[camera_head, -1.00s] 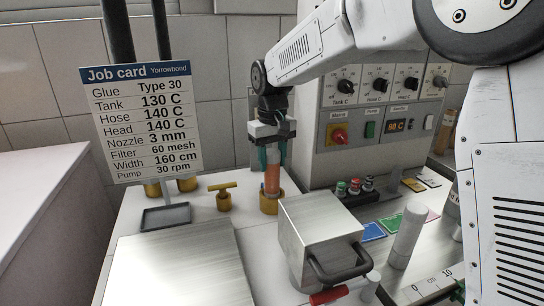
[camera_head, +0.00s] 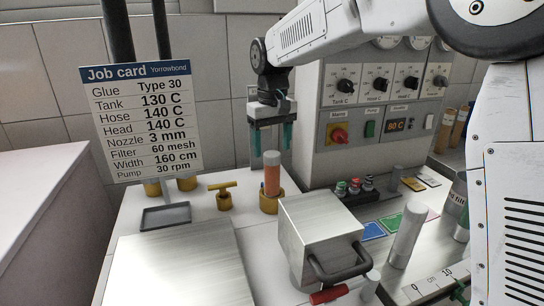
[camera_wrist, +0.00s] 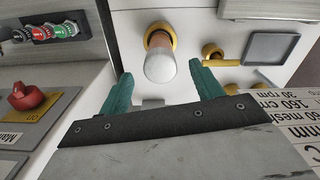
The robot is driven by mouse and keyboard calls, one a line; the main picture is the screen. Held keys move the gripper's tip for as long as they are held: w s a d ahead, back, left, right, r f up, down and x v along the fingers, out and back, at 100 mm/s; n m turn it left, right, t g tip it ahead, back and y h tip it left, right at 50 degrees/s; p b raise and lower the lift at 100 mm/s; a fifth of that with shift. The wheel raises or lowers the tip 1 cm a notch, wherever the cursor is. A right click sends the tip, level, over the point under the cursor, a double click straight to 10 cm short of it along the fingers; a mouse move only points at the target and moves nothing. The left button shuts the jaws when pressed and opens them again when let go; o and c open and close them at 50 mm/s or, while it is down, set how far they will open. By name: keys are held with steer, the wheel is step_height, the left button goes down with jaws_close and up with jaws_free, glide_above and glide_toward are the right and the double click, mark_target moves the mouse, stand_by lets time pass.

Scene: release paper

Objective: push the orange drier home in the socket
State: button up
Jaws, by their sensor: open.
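The orange drier (camera_head: 272,178), a cylinder with a grey-white cap, stands upright in the yellow ring-shaped socket (camera_head: 269,206) on the white bench. How deep it sits in the socket I cannot tell. My gripper (camera_head: 271,145) is above the drier, with its teal fingers spread and nothing between them. In the wrist view the drier's pale cap (camera_wrist: 160,67) shows beyond and between the open fingers (camera_wrist: 163,82), apart from both, and the yellow socket (camera_wrist: 160,32) shows partly behind it.
A metal box with a dark handle (camera_head: 318,240) stands in front of the socket. A yellow valve (camera_head: 224,198) and a grey tray (camera_head: 166,217) are to the left. The control cabinet (camera_head: 345,150) stands close on the right. The job card (camera_head: 142,122) hangs at left.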

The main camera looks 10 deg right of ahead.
steer(key=shift+r, duration=1.45)
steer(key=shift+s+d+r, duration=0.1)
steer(key=shift+s+d, duration=0.1)
steer(key=s+d+r+m, duration=0.1)
steer(key=s+d+r, duration=0.2)
steer(key=s+d, duration=0.5)
steer(key=s+d+f+m, duration=0.1)
steer(key=s+d+f, duration=0.1)
steer(key=s, duration=0.7)
steer(key=s+d+f+m+t, duration=0.1)
steer(key=s+d+f, duration=0.2)
steer(key=s, duration=0.6)
steer(key=s+d+f+m, duration=0.1)
steer(key=s+d+f, duration=0.2)
steer(key=s, duration=0.7)
steer(key=shift+d+f+m, duration=0.2)
steer(key=shift+d+m, duration=0.1)
steer(key=shift+d, duration=0.95)
